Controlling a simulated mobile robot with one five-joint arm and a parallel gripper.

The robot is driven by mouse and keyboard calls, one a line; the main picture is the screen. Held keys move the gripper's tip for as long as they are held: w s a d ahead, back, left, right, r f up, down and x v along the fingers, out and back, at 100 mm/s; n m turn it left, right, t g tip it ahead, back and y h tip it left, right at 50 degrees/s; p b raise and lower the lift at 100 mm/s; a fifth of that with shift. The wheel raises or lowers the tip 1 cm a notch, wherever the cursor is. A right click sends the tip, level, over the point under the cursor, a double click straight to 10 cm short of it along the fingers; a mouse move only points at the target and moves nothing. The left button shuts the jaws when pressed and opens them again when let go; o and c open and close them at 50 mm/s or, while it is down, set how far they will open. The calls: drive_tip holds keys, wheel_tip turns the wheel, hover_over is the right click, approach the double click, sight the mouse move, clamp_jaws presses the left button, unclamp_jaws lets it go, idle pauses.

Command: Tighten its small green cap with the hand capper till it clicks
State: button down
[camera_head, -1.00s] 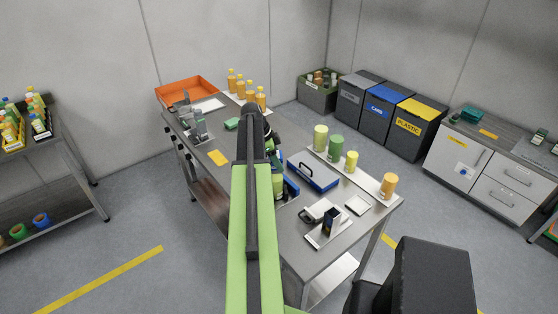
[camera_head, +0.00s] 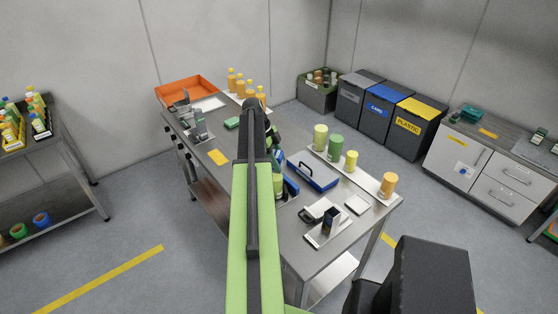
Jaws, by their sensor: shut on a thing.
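My green and black arm reaches over the middle of the steel workbench (camera_head: 320,258) and covers part of it. My gripper's fingertips are hidden behind the arm, so neither the jaws nor what is between them can be seen. A green bottle-like thing (camera_head: 279,184) shows just right of the arm, with a dark blue piece (camera_head: 291,187) beside it. I cannot make out a small green cap on it or tell whether the hand capper touches it. Dark and green parts stick out right of the arm above it, too small to tell apart.
Bins (camera_head: 377,108) stand behind. The floor at front left is clear.

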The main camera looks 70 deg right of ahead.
drive_tip(key=shift+n+h, duration=0.4)
drive_tip(key=shift+n, duration=0.6)
drive_tip(key=shift+d+n+t+h, duration=0.15)
drive_tip(key=shift+n+t+h, duration=0.15)
drive_tip(key=shift+n, duration=0.7)
drive_tip(key=n+h, duration=0.1)
drive_tip(key=n, duration=0.1)
drive_tip(key=shift+n, duration=0.3)
drive_tip(key=n, duration=0.1)
drive_tip(key=n+t, duration=0.1)
drive_tip(key=n, duration=0.1)
drive_tip(key=n+h, duration=0.1)
drive_tip(key=shift+w+d+n+t, duration=0.2)
drive_tip(key=shift+d+n+t, duration=0.1)
drive_tip(key=shift+t, duration=0.1)
drive_tip(key=n+t, duration=0.1)
drive_tip(key=n, duration=0.2)
drive_tip(key=shift+w+n+h, duration=0.15)
drive_tip(key=shift+n+h, duration=0.15)
drive_tip(key=shift+h, duration=0.1)
drive_tip(key=shift+w+d, duration=0.1)
drive_tip(key=shift+f, duration=0.2)
